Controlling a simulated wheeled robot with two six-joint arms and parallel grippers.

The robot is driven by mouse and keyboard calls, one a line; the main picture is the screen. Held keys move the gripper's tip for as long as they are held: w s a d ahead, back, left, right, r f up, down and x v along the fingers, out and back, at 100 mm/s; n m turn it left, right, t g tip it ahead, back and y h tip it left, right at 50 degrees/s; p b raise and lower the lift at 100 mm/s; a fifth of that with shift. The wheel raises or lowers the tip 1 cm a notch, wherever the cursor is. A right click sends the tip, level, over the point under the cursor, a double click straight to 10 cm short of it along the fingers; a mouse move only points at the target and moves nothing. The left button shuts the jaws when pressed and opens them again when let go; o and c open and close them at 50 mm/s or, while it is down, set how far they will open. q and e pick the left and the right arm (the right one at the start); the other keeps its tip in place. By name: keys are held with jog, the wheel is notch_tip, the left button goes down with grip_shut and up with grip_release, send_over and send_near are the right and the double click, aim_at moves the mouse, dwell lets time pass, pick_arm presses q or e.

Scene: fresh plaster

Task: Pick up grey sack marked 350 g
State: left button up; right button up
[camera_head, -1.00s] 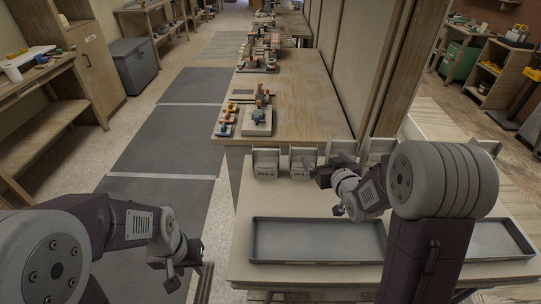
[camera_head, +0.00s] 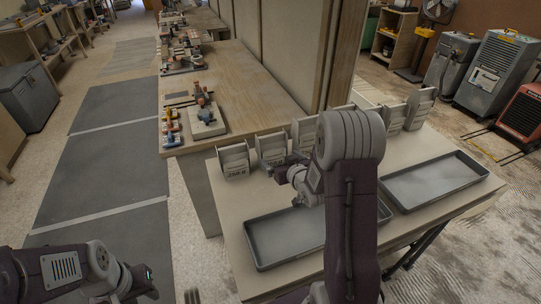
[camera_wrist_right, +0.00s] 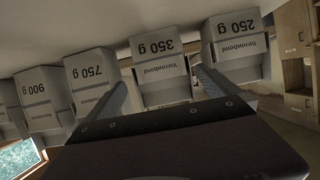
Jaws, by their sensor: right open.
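The grey sack marked 350 g (camera_wrist_right: 160,65) stands upside down in the right wrist view, its label facing me, between the two finger lines. In the head view it is the second sack from the left (camera_head: 271,146) in the row at the table's back, partly hidden by my right gripper (camera_head: 278,166). My right gripper, also in the right wrist view (camera_wrist_right: 160,78), is open in front of the sack; whether the fingers touch it I cannot tell. My left gripper (camera_head: 190,296) is at the bottom left, mostly cut off.
The 250 g sack (camera_wrist_right: 238,45) and the 750 g sack (camera_wrist_right: 92,75) stand close on either side; a 900 g sack (camera_wrist_right: 40,90) is farther along. Two grey trays, one left (camera_head: 262,255) and one right (camera_head: 435,180), lie in front on the table (camera_head: 232,262).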

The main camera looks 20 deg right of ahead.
aim_at(274, 155)
jog(key=x, duration=0.7)
jog(key=shift+s+a, duration=0.1)
jog(key=shift+w, duration=0.25)
jog(key=x, duration=0.5)
jog(key=shift+r, duration=0.1)
jog(key=shift+s, duration=0.1)
jog(key=c, duration=1.4)
notch_tip(274, 155, up, 10)
jog(key=shift+r+p, duration=0.1)
jog(key=shift+p, duration=0.65)
jog(key=shift+c, duration=0.2)
